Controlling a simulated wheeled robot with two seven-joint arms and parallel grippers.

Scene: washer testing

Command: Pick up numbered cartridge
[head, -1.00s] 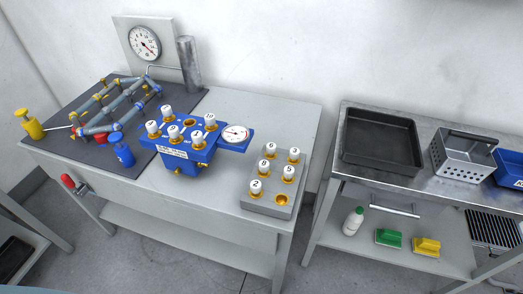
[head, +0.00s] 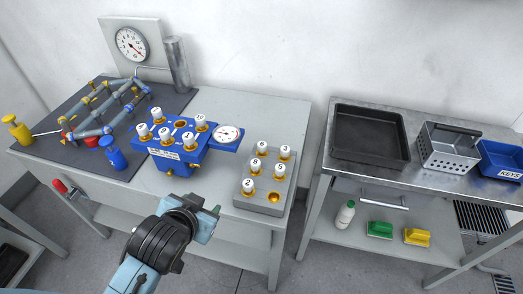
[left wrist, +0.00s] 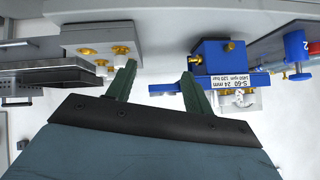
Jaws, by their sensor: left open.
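Numbered cartridges with white caps and brass bases stand in two holders. The grey block (head: 258,207) holds cartridge 6 (head: 262,147), cartridge 3 (head: 285,152), cartridge 8 (head: 255,166), cartridge 5 (head: 279,169) and cartridge 2 (head: 248,186); its front-right socket (head: 274,197) is empty. The blue manifold (head: 170,158) holds several more, with one empty brass socket (head: 181,125). My left gripper (head: 214,212) is in front of the bench, left of the grey block, touching no cartridge. In the left wrist view its green fingers (left wrist: 159,72) are apart and empty. My right gripper is not in view.
A second table at right holds a black tray (head: 370,136) and a perforated metal basket (head: 447,147).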

